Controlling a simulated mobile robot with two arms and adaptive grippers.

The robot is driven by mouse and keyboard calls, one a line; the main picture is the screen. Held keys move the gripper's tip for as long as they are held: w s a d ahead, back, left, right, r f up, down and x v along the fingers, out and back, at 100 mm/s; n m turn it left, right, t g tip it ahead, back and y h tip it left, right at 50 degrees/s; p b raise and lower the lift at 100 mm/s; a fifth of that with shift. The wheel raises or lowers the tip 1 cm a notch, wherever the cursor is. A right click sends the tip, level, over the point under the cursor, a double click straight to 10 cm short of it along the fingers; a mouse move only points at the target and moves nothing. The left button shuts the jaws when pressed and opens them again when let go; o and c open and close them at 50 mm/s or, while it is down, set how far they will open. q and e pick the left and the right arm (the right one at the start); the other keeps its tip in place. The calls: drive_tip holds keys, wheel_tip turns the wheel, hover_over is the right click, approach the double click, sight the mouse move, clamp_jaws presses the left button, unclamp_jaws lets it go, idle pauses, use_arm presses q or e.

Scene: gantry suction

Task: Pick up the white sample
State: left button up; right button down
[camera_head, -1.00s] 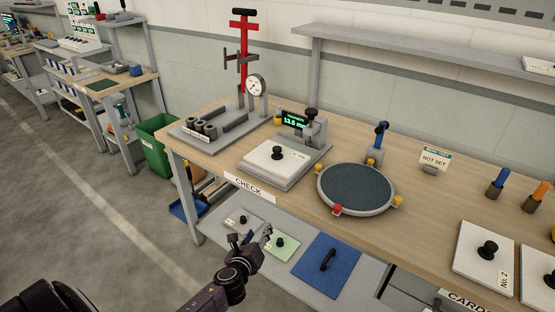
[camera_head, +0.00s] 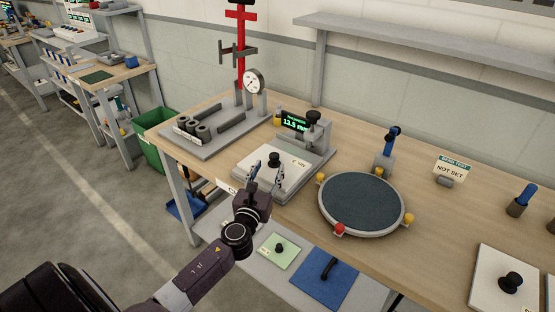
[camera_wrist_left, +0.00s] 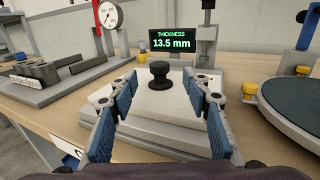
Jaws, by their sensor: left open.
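A white square sample plate (camera_head: 294,172) with a black knob (camera_head: 274,159) lies on the grey thickness gauge (camera_head: 322,150), whose display reads 13.5 mm. My left gripper (camera_head: 267,174) is open and empty in front of and over the near part of this plate. In the left wrist view the white plate (camera_wrist_left: 160,103) and its knob (camera_wrist_left: 160,73) show between the two spread blue-padded fingers (camera_wrist_left: 161,88), with the knob beyond the tips. I cannot tell the exact height of the fingertips over the plate. My right gripper is not in view.
A round dark plate stand (camera_head: 362,203) is right of the gauge. A dial-gauge fixture (camera_head: 215,125) stands to the left. Another white knobbed plate (camera_head: 490,268) lies at the right. Green (camera_head: 270,252) and blue (camera_head: 318,280) plates lie on the lower shelf.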

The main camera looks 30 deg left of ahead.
sight(273, 159)
use_arm(q)
drive_tip(key=x, duration=0.3)
drive_tip(key=shift+r, duration=0.25)
drive_tip(key=x, duration=0.3)
drive_tip(key=shift+w+a+f, duration=0.1)
drive_tip(key=shift+w+f, duration=0.1)
drive_tip(key=shift+w, duration=0.05)
drive_tip(key=shift+w+a, duration=0.1)
drive_tip(key=shift+w, duration=0.25)
drive_tip(key=shift+r, duration=0.1)
clamp_jaws()
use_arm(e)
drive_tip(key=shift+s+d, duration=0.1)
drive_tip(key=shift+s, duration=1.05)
